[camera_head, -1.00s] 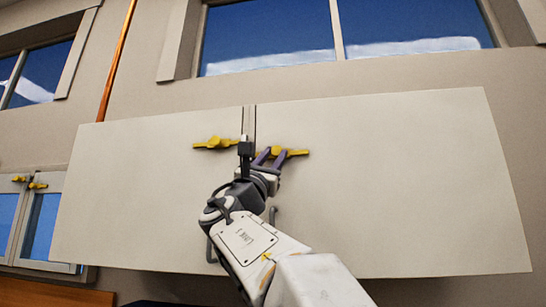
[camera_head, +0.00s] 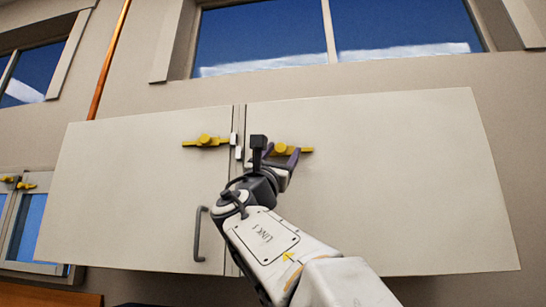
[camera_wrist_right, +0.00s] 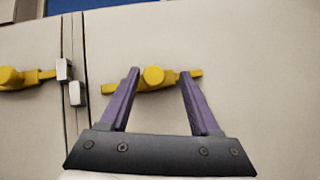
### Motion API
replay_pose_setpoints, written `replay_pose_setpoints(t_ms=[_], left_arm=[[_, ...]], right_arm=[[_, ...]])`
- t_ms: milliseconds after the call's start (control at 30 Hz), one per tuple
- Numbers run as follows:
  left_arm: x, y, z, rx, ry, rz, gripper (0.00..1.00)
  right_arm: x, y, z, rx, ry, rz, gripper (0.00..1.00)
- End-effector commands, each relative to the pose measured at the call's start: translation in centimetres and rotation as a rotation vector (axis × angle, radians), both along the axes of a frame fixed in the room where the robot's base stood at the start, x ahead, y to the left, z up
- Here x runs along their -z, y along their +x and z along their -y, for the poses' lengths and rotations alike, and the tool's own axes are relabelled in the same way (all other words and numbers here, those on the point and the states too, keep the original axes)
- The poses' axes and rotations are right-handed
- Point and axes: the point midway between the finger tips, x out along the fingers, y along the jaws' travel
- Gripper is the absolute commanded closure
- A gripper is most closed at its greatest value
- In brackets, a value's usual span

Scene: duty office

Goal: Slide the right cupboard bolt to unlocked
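The right cupboard bolt (camera_head: 305,150) is a yellow bar with a round knob on the right door. In the right wrist view the bolt (camera_wrist_right: 152,79) lies level, and its left end stands apart from the lower pale catch (camera_wrist_right: 77,94). My right gripper (camera_head: 281,154) is at this bolt. In the wrist view its two purple fingers (camera_wrist_right: 158,74) are spread, one on each side of the knob, with gaps between them and the knob. In the head view the gripper hides the bolt's left part. My left gripper is not in view.
A similar yellow left bolt (camera_head: 205,141) sits on the left door, its end close to the upper pale catch (camera_head: 234,139). A grey handle (camera_head: 198,235) stands out on the left door. Another cabinet with yellow bolts (camera_head: 27,186) is at far left.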

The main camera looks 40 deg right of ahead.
Motion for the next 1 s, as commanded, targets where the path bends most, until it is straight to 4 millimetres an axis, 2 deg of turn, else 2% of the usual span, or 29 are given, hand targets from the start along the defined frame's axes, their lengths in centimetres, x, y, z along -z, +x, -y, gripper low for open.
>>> replay_pose_setpoints(t_ms=[333, 700, 1000], left_arm=[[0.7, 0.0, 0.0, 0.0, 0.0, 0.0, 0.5], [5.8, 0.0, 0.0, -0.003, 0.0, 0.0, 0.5], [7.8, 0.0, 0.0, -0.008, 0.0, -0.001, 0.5]], right_arm=[[0.7, 0.0, -0.5, -0.006, -0.001, -0.001, 0.38], [5.3, -2.3, -4.4, -0.008, -0.001, 0.0, 0.38], [7.2, -3.7, -6.6, -0.005, -0.001, 0.0, 0.38]])
